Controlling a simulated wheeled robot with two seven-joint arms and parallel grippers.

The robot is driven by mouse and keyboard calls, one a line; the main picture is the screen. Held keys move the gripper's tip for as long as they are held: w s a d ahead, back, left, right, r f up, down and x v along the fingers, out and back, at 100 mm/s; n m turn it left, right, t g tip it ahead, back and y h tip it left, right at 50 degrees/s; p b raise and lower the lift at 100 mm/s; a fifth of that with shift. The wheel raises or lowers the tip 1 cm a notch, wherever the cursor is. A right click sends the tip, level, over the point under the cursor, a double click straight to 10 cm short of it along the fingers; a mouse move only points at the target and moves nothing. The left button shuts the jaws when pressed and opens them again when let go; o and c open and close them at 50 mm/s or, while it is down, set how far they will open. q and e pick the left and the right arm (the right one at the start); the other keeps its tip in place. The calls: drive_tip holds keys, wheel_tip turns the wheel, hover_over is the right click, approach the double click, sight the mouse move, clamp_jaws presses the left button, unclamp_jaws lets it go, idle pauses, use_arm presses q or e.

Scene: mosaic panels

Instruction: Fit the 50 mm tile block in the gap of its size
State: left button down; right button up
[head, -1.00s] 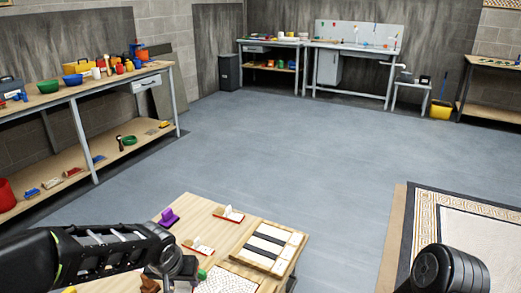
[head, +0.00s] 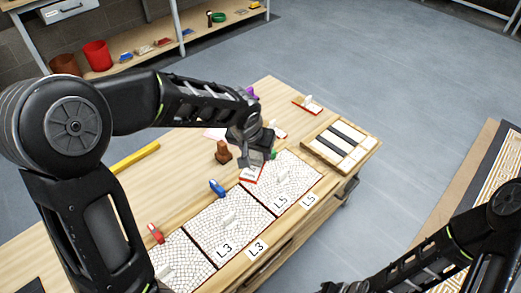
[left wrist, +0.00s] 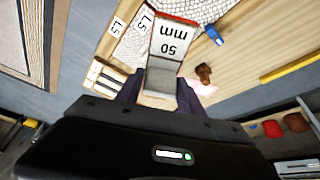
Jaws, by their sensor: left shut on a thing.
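My left gripper (head: 257,152) is above the table by the back corner of the L5 mosaic panel (head: 300,187). It is shut on the 50 mm tile block (head: 252,174). In the left wrist view the block (left wrist: 172,40) shows a white face marked "50 mm", a red edge and a grey part between the fingers. The L3 panel (head: 215,240) lies left of L5, and a third panel (head: 187,272) is further left. Small pale marks show on the panels; I cannot tell which are gaps. My right arm enters at lower right; its gripper is out of frame.
Two red-edged white blocks (head: 309,104) (head: 279,132) stand at the back. A striped wooden tray (head: 318,150) is at the right. A brown stamp-like thing (head: 222,152), a blue item (head: 217,188), a red item (head: 156,233) and a yellow bar (head: 135,158) lie on the table.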

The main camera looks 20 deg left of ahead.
use_arm(q)
drive_tip(key=s+f, duration=0.3)
drive_tip(key=f, duration=1)
drive_tip(key=shift+s+f, duration=0.35)
drive_tip(key=shift+f, duration=0.05)
